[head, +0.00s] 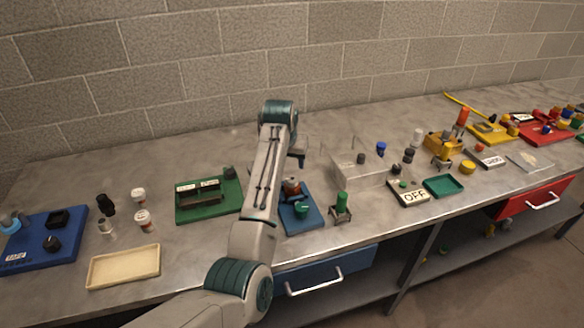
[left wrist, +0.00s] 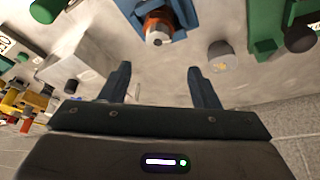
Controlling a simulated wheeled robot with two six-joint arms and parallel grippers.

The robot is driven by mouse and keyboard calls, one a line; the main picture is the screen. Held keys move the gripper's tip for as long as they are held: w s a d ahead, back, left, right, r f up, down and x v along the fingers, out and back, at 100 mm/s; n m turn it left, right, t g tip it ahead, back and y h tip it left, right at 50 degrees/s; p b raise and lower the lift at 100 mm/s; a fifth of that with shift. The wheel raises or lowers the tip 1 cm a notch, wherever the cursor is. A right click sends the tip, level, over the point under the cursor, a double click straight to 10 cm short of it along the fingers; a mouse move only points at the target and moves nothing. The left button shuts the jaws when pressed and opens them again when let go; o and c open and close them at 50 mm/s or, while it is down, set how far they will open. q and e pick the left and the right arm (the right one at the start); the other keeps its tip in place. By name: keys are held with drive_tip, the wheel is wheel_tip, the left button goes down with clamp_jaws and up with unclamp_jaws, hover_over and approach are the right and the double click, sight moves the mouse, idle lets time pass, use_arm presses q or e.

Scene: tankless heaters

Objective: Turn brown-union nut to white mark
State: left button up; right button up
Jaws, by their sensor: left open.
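The brown union nut (head: 291,187) sits on a blue board (head: 313,219) at the middle of the bench, partly hidden by my left arm. In the left wrist view the nut (left wrist: 157,25) is orange-brown with a white part facing the camera, against the blue board (left wrist: 185,14). A green knob (head: 302,208) is in front of it on the board. My left gripper (head: 300,158) is behind the nut, apart from it. In the left wrist view its two fingers (left wrist: 159,72) are spread with nothing between them. My right gripper is not in view.
A grey cylinder (left wrist: 221,57) stands beside the blue board. A green board (head: 208,207) is to the left, and a clear box (head: 362,168) and a green-topped part (head: 341,203) are to the right. Bare bench lies behind, up to the block wall.

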use_arm(q)
drive_tip(key=p, duration=0.2)
hover_over(292, 179)
drive_tip(key=s, duration=0.3)
drive_tip(key=f, duration=0.4)
drive_tip(key=shift+w+a+f, duration=0.15)
drive_tip(key=shift+w+a, duration=0.1)
drive_tip(key=shift+x, duration=1)
drive_tip(key=shift+p+x, duration=0.35)
drive_tip(key=shift+x, duration=0.85)
drive_tip(key=shift+w+f, duration=0.15)
drive_tip(key=shift+w, duration=0.05)
drive_tip(key=c, duration=1)
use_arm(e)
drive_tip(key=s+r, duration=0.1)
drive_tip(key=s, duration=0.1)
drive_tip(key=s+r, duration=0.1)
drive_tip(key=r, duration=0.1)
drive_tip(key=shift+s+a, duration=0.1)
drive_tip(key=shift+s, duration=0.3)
